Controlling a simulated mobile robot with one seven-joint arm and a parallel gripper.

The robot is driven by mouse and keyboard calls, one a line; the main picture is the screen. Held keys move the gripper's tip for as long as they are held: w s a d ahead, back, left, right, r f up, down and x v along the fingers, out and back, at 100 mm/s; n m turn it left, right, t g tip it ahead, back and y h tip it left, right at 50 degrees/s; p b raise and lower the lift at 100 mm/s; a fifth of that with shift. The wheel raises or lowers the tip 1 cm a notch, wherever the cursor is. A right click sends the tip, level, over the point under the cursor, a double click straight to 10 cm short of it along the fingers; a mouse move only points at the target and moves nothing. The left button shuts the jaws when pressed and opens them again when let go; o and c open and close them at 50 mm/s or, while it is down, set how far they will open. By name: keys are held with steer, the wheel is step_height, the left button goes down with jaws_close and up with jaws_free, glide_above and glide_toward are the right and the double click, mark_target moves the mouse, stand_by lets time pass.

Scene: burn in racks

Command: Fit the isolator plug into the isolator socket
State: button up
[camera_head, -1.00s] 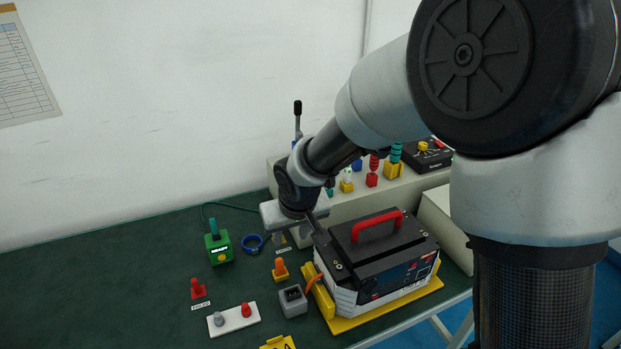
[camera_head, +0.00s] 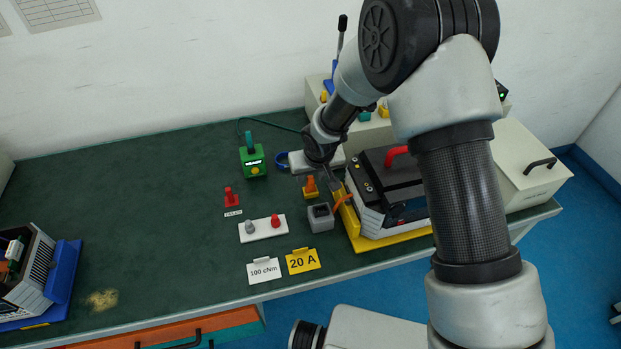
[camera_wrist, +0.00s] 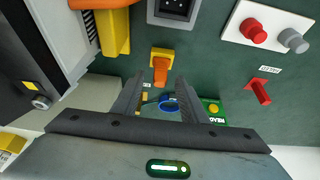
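An orange plug-like piece with a yellow base (camera_head: 310,187), which looks like the isolator plug, stands on the green bench. It also shows in the wrist view (camera_wrist: 161,66), ahead of and between my fingertips. A grey box with a dark recessed face (camera_head: 320,217), possibly the isolator socket, sits just in front of it; its dark opening shows at the top of the wrist view (camera_wrist: 176,9). My gripper (camera_wrist: 161,82) is open, with nothing between its fingers. It hangs above and behind the orange piece, apart from it. In the head view its fingers are partly hidden.
A black-and-white unit with a red handle (camera_head: 397,152) on a yellow base stands close right. A green box (camera_head: 252,160), blue ring (camera_head: 282,159), red piece (camera_head: 231,198) and white plate with two knobs (camera_head: 249,232) lie left. The left bench middle is clear.

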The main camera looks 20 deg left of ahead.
steer(key=shift+x, duration=1.1)
jaws_close()
